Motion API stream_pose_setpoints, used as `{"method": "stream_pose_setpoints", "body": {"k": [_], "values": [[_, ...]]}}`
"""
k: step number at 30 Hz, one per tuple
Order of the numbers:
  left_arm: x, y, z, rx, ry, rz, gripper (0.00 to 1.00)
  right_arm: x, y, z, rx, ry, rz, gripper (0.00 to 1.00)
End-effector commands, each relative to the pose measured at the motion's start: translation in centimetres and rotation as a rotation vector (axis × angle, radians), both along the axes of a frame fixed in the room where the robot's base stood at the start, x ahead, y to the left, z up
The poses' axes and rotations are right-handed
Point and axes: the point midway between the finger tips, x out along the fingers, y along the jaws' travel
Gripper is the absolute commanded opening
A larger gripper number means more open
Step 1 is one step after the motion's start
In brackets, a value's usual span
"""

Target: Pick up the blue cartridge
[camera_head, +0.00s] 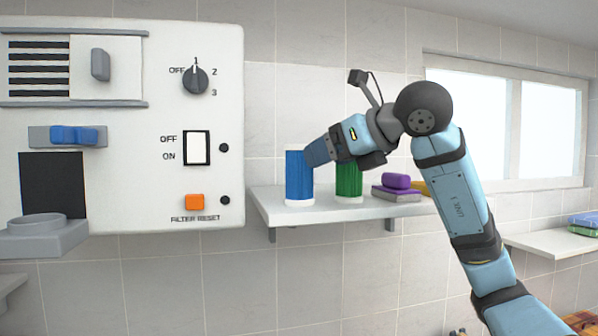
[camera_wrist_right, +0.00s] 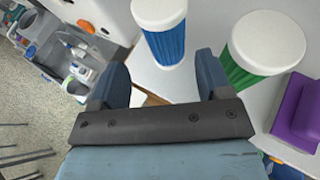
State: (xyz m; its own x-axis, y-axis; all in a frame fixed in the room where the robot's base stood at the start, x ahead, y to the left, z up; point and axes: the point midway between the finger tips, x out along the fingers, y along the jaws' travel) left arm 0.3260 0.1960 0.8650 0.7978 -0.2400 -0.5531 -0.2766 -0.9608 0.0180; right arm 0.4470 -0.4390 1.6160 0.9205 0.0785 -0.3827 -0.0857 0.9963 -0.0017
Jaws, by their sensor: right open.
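The blue cartridge (camera_head: 296,178), with white end caps, stands upright on the wall shelf (camera_head: 262,206). In the right wrist view the blue cartridge (camera_wrist_right: 168,46) is just beyond the fingertips, roughly in line with the gap between them. My right gripper (camera_head: 312,154) is beside the cartridge's right side in the head view. In the right wrist view the gripper (camera_wrist_right: 160,76) is open, with nothing between its fingers. Whether a finger touches the cartridge I cannot tell. My left gripper is not in view.
A green cartridge (camera_head: 349,181) stands close to the right of the blue one, below my right wrist. A white wall panel (camera_head: 150,130) with a knob and switches is on the left.

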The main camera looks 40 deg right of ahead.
Motion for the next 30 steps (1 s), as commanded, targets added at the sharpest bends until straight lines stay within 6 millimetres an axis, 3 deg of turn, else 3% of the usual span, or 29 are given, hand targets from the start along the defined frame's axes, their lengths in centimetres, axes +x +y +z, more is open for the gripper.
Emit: {"method": "stream_pose_setpoints", "body": {"k": [18, 27, 28, 30], "values": [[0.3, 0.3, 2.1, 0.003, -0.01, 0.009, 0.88, 6.6, 0.2, -2.8, 0.003, 0.002, 0.001, 0.71], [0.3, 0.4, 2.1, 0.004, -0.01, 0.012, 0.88, 7.2, 0.2, -3.2, 0.001, 0.0, 0.0, 0.71], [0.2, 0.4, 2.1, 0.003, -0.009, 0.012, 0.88, 7.2, 0.2, -3.2, 0.001, 0.0, 0.0, 0.69], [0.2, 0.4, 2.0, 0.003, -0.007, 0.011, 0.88, 7.2, 0.2, -3.2, 0.001, 0.0, 0.0, 0.53]]}}
